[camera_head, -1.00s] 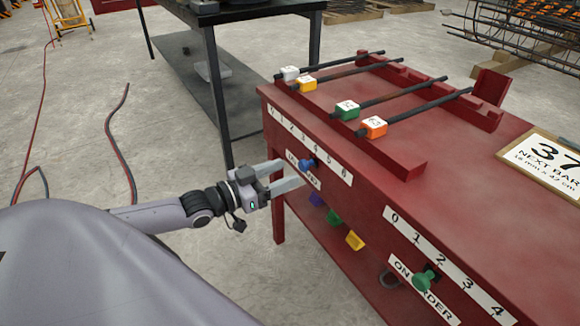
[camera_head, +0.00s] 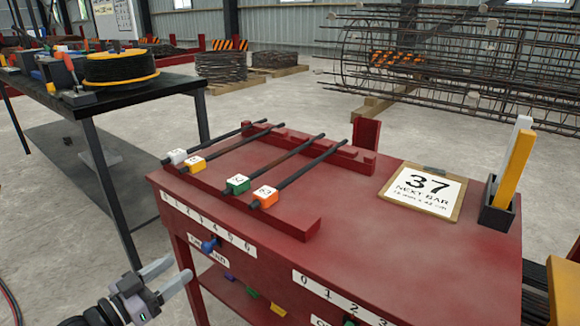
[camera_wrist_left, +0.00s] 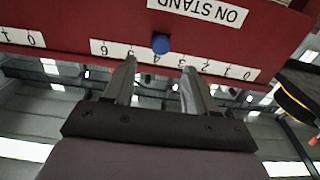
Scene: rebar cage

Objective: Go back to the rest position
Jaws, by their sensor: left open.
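My left gripper (camera_head: 166,276) is open and empty in the lower left of the head view, off the front left corner of the red bench (camera_head: 330,285). A blue knob (camera_head: 209,245) sits on the bench's upper number scale, to the right of the gripper and apart from it. In the left wrist view the open fingers (camera_wrist_left: 158,85) point towards the bench front, with the blue knob (camera_wrist_left: 160,43) showing just beyond and between them. My right gripper is not in view.
Several bars with coloured tags (camera_head: 237,184) lie on a red rack on the bench. A black table (camera_head: 105,108) with a cable spool (camera_head: 120,70) stands left.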

